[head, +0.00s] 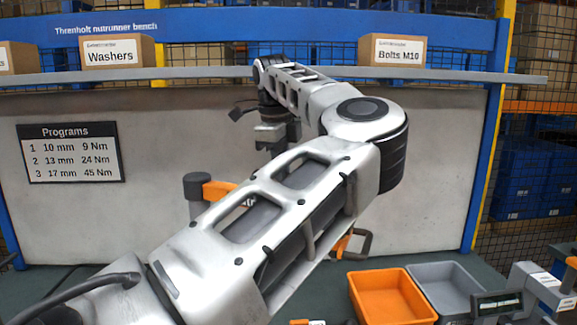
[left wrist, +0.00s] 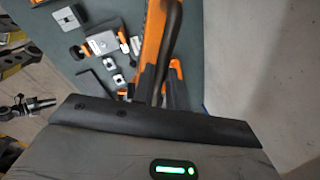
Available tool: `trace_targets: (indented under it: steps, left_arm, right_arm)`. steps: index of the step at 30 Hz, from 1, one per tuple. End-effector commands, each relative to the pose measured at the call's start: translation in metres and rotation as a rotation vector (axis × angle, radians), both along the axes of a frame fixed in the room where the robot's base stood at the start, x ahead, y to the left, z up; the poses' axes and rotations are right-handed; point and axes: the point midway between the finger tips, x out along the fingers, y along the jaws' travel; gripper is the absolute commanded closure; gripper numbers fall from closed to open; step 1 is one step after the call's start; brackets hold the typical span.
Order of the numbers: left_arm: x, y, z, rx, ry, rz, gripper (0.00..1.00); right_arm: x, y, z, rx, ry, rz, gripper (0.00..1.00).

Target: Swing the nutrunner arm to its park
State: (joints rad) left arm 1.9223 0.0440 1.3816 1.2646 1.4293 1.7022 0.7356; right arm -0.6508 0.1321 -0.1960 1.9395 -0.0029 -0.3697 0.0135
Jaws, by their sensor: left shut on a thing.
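The nutrunner arm (head: 217,190) shows as an orange length with a dark rounded end, at mid-left in the head view. My own white left arm covers much of it. Another orange part with a dark looped handle (head: 365,243) shows right of my arm. My left gripper (head: 277,136) points down behind my forearm, and its fingertips are hidden there. In the left wrist view, the orange arm (left wrist: 152,42) runs up from my gripper (left wrist: 160,92), with a dark bar (left wrist: 173,40) along it. The gripper is shut on the nutrunner arm; the exact grip is unclear. My right gripper is not in view.
An orange bin (head: 392,297) and a grey bin (head: 446,284) stand at the bench's front right, near a small display (head: 497,303). A shelf (head: 300,73) with Washers (head: 117,50) and Bolts (head: 397,50) boxes crosses above. Small blocks (left wrist: 103,42) lie on the bench.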

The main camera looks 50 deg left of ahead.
Motion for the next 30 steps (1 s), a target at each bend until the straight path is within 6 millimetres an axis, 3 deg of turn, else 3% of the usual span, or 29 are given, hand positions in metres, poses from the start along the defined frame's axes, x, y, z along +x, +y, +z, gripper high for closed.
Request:
trace_targets:
  steps: [8,9,11,23,30]
  left_arm:
    - [0.0,0.0,0.0,0.002,0.001,0.004,1.0]
    - [0.0,0.0,0.0,0.002,0.001,0.004,0.8]
    - [0.0,0.0,0.0,0.002,0.001,0.004,0.64]
    - [-0.001,-0.001,0.007,0.001,0.0,0.001,0.64]
    - [-0.009,-0.004,0.053,0.004,-0.003,0.0,0.64]
  right_arm:
    - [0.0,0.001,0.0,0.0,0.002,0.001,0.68]
    - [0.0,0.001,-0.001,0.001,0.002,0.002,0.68]
    - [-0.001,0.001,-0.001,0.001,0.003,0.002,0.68]
    - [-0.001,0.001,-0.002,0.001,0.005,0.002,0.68]
    - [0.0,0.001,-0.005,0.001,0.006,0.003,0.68]
